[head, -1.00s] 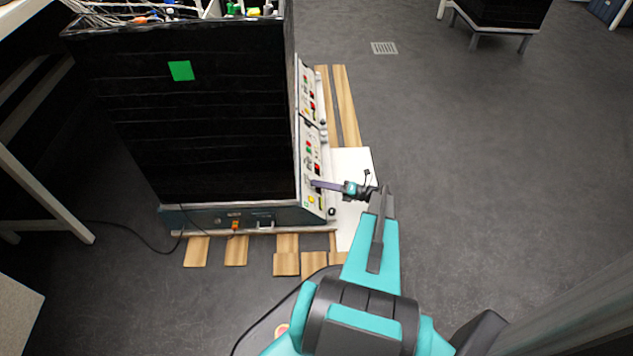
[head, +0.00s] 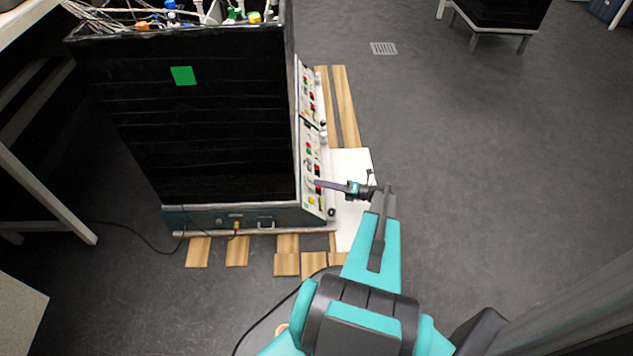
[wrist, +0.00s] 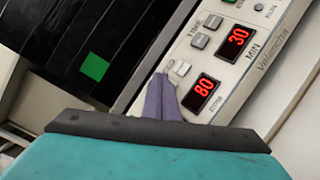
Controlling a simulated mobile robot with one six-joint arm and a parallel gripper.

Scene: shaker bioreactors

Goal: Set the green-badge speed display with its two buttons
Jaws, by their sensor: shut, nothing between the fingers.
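The green badge (head: 184,76) is on the black side of the shaker; it also shows in the wrist view (wrist: 94,67). The speed display (wrist: 201,92), marked RPM, reads 80 in red digits. One grey speed button (wrist: 181,68) shows to its upper left. The other seems hidden behind my fingertips. My gripper (wrist: 161,84) is shut and empty, its purple fingers pointing at the panel just left of the speed display. In the head view my gripper (head: 317,183) is at the lower part of the control panel (head: 311,160). I cannot tell whether the tips touch a button.
The time display (wrist: 236,42), marked MIN, reads 30, with two grey time buttons (wrist: 206,30) beside it. A white board (head: 355,170) and wooden slats (head: 347,105) lie by the shaker. Open grey floor is to the right. A table frame (head: 45,185) stands at left.

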